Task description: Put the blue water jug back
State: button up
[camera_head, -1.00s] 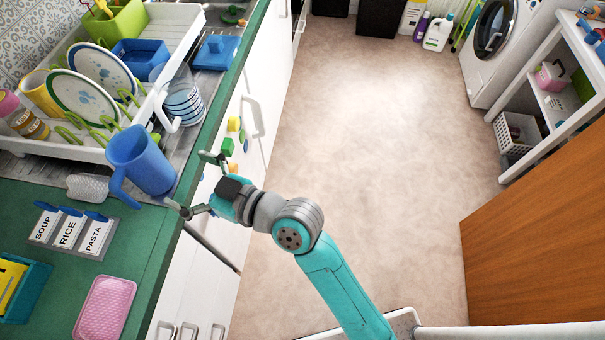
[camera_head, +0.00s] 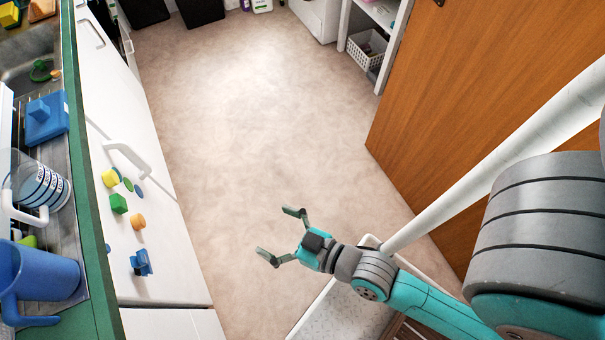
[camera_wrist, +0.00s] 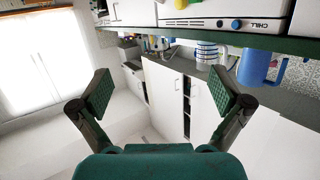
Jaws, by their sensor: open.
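The blue water jug (camera_head: 43,275) stands on the counter at the left edge of the head view, its handle toward the lower left. In the wrist view the blue jug (camera_wrist: 258,66) shows at the upper right, beyond the right finger. My gripper (camera_head: 281,237) is open and empty in the head view, over the floor and well to the right of the jug. In the wrist view my gripper (camera_wrist: 161,97) has its fingers spread wide with nothing between them.
A clear striped jug (camera_head: 40,187) and a blue-lidded box (camera_head: 46,118) stand on the counter near the blue jug. Coloured magnets (camera_head: 118,203) sit on the white cabinet front. A wooden door (camera_head: 480,90) is at right. The floor (camera_head: 230,110) between is clear.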

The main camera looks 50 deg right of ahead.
jog(key=s+d+r+m+h, duration=0.1)
jog(key=s+d, duration=0.1)
jog(key=s, duration=0.5)
jog(key=s+d+r+h, duration=0.2)
jog(key=s+d, duration=0.1)
jog(key=s, duration=0.5)
jog(key=shift+d+r+m, duration=0.15)
jog(key=shift+d+m, duration=0.2)
jog(key=shift+m, duration=0.05)
